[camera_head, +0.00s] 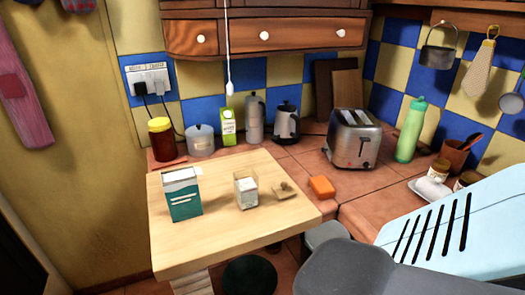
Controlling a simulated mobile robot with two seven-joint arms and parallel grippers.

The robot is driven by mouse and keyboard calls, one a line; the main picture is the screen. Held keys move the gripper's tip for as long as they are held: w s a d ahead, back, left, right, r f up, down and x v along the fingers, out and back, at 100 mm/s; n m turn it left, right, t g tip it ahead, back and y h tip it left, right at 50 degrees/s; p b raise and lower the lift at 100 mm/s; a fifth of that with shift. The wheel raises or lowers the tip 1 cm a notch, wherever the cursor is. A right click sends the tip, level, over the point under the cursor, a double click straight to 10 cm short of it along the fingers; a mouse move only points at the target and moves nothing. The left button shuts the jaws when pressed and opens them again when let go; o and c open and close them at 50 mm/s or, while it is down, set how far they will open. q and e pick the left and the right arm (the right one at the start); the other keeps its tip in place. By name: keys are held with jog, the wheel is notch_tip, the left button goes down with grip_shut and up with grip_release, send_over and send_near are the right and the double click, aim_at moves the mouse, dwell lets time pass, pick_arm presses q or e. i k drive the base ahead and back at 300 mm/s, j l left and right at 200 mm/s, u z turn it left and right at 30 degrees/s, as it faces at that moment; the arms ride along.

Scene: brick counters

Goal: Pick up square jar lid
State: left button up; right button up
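A small flat tan piece with a darker knob-like top, which looks like the square jar lid (285,191), lies on the light wooden table near its right side. A square jar (246,190), clear with white contents, stands upright just left of it, apart from it. No fingertips of either gripper show in the head view, so I cannot see whether they are open or shut.
A teal and white carton (183,196) stands on the left of the wooden table (225,240). An orange block (321,187) lies on the tiled counter, right of the lid. A toaster (351,139) and green bottle (411,130) stand behind. The table's front is clear.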

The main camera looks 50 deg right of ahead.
aim_at(283, 190)
jog(key=i+z, duration=0.1)
jog(key=z, duration=0.35)
jog(key=i+l+z, duration=0.1)
jog(key=z, duration=0.35)
jog(key=i+z, duration=0.1)
jog(key=z, duration=0.4)
